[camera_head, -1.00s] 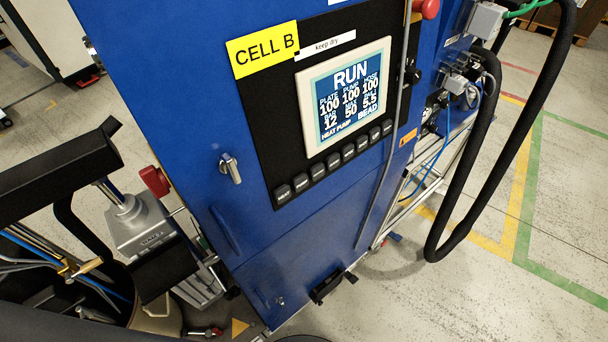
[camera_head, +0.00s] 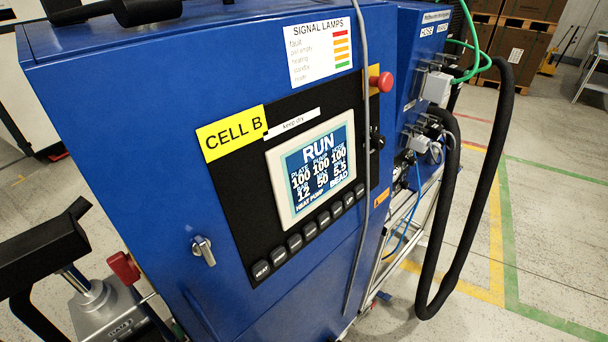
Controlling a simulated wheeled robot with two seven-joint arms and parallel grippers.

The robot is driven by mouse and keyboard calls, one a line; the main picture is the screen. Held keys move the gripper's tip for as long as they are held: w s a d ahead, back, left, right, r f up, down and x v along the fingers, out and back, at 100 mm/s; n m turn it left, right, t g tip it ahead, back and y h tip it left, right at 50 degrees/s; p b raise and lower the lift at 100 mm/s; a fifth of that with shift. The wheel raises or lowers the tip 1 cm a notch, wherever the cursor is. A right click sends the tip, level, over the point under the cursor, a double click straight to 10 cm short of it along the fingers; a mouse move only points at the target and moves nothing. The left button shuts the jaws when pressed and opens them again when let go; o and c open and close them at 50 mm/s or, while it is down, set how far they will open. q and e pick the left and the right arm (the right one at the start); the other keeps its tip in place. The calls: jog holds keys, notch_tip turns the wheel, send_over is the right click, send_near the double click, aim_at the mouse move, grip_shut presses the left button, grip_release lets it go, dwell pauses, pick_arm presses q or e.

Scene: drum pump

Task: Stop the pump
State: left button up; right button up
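The blue pump cabinet (camera_head: 130,120) fills the middle of the head view, with a yellow "CELL B" label (camera_head: 233,133). Its screen (camera_head: 318,167) reads RUN, with plate, pump and hose values of 100. A row of dark buttons (camera_head: 308,232) runs below the screen; the leftmost reads HEAT and the others are too small to read surely. A red mushroom button (camera_head: 381,83) on a yellow plate sits at the upper right of the front. Neither of my grippers shows.
A signal lamps label (camera_head: 320,52) is near the cabinet's top. A thick black hose (camera_head: 478,230) loops down on the right. A grey cable hangs down the front right of the panel. A silver door latch (camera_head: 203,250) sticks out at the lower left. Floor at the right is open.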

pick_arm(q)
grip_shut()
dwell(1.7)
